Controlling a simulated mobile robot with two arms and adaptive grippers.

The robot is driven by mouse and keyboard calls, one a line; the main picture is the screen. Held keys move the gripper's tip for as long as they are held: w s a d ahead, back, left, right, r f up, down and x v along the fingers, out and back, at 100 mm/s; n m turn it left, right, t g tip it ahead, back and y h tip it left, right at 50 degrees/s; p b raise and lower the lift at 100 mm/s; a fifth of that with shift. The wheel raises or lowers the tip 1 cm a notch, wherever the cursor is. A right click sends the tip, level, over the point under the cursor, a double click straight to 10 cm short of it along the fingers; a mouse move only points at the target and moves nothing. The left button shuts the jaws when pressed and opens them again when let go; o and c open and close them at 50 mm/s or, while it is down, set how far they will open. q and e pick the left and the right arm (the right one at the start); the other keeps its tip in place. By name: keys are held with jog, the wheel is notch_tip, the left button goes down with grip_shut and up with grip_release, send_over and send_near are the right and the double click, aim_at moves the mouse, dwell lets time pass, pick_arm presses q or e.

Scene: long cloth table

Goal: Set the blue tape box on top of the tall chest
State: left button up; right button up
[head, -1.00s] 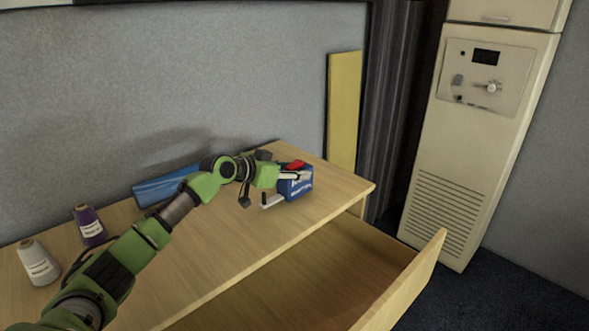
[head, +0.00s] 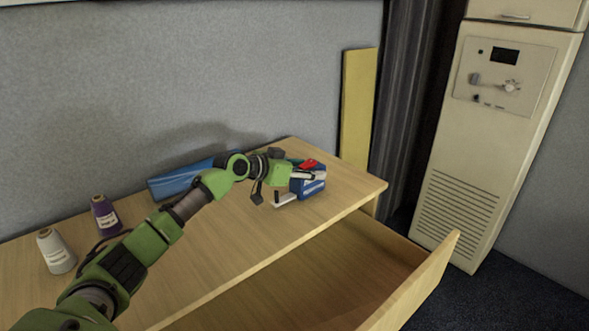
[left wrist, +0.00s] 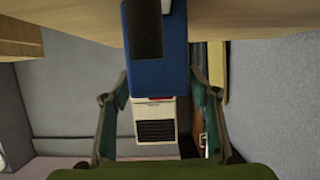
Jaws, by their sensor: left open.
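The blue tape box (head: 314,188) is at the far right part of a wooden chest top (head: 232,235). A red patch shows at its upper side. My left gripper (head: 298,188) is at the box, with one finger across its upper part and the other at its near left. In the left wrist view, the blue box (left wrist: 158,75) lies between the two spread fingers (left wrist: 162,88), with gaps at its lower sides. The left gripper is open. Whether the box rests fully on the wood is unclear. My right gripper is not in view.
A drawer (head: 411,290) stands pulled out at the front right. A blue roll (head: 180,181), a purple spool (head: 104,215) and a white spool (head: 56,252) stand or lie along the back. A beige cabinet (head: 472,180) is at the right. The top's front is bare.

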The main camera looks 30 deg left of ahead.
pick_arm(q)
jog(key=b+v, duration=0.3)
jog(key=v, duration=0.7)
jog(key=shift+s+a+f, duration=0.1)
jog(key=shift+s+a, duration=0.1)
jog(key=shift+s, duration=0.1)
jog(key=shift+s+r, duration=0.45)
jog(key=shift+s, duration=0.1)
jog(key=shift+f, duration=0.1)
